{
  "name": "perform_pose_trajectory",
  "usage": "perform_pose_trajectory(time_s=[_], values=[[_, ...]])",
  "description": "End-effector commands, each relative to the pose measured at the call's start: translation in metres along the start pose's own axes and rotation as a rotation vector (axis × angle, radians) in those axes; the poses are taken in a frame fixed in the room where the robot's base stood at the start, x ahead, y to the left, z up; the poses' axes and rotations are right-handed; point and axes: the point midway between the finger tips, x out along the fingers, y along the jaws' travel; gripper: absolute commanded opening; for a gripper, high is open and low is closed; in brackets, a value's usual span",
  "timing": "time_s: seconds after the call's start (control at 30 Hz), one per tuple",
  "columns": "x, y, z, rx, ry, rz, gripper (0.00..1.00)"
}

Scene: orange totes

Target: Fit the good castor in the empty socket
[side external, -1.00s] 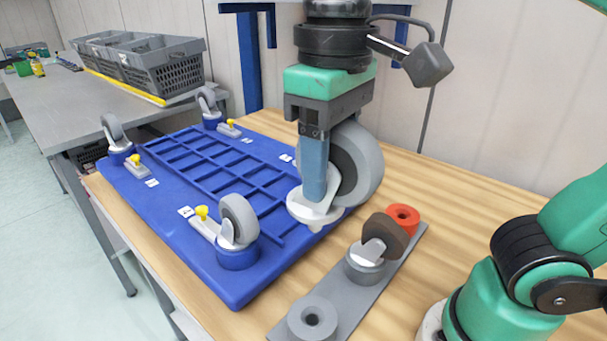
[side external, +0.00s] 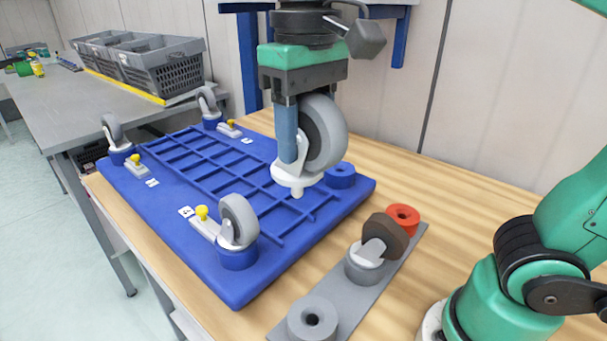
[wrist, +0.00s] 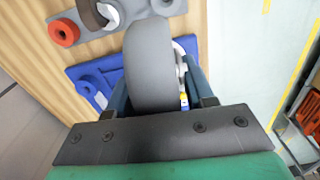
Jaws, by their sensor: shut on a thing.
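My gripper (side external: 288,135) is shut on a castor (side external: 325,130) with a grey wheel and a white mount. The castor hangs upright with its stem down, above the blue dolly base (side external: 240,295). In the wrist view the held castor (wrist: 150,65) fills the middle, between the fingers. The empty blue socket (side external: 341,174) is at the base's right corner, just right of and behind the castor's mount in the side view. The socket also shows in the wrist view (wrist: 88,88). Three other corners hold grey castors, one of them the near castor (side external: 238,220).
A grey strip (side external: 340,300) holds an empty grey socket (side external: 312,319), a brown-wheeled castor (side external: 376,238) and a red ring socket (side external: 402,217). Yellow-knobbed latches (side external: 203,214) stand on the base. Grey crates (side external: 140,60) sit on another table.

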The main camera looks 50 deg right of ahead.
Motion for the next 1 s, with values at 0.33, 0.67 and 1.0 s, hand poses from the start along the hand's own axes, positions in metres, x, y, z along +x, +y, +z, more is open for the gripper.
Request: perform_pose_trajectory(time_s=[0.33, 0.67, 1.0], values=[[0.033, 0.131, -0.115, 0.548, 0.001, 0.001, 0.00], [0.067, 0.236, -0.137, 0.836, 0.001, 0.001, 0.00], [0.087, 0.251, -0.137, 0.871, 0.001, 0.001, 0.00]])
